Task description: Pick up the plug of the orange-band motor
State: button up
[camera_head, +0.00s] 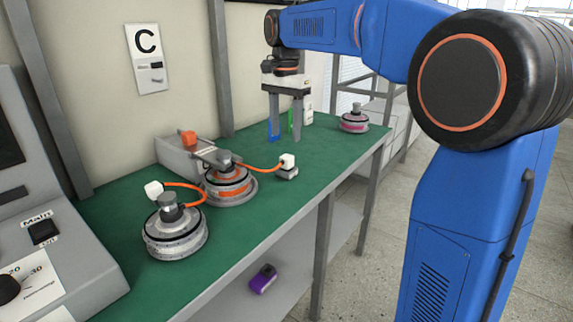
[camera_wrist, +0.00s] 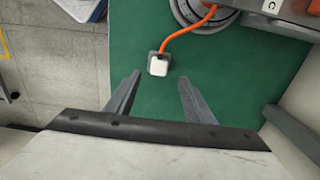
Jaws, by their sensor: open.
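The orange-band motor (camera_head: 230,190) stands on the green bench, a round grey hub with an orange band. Its orange cable runs right to a white plug (camera_head: 288,160) on a small grey block. In the wrist view the plug (camera_wrist: 158,66) lies just beyond the fingertips, roughly centred between them, and part of the motor (camera_wrist: 197,12) shows at the top edge. My gripper (camera_head: 285,138) is open and empty, pointing down over the bench behind the plug. The fingers also show in the wrist view (camera_wrist: 160,79), apart from the plug.
A grey-white motor (camera_head: 175,235) with its own white plug (camera_head: 153,189) stands at the front left. A pink-band motor (camera_head: 353,121) is at the far right. A grey box with an orange button (camera_head: 188,138) stands against the wall. The bench around the plug is clear.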

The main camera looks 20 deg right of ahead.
aim_at(287, 156)
jog(key=shift+d+f, duration=0.15)
jog(key=shift+f, duration=4.5)
grip_shut()
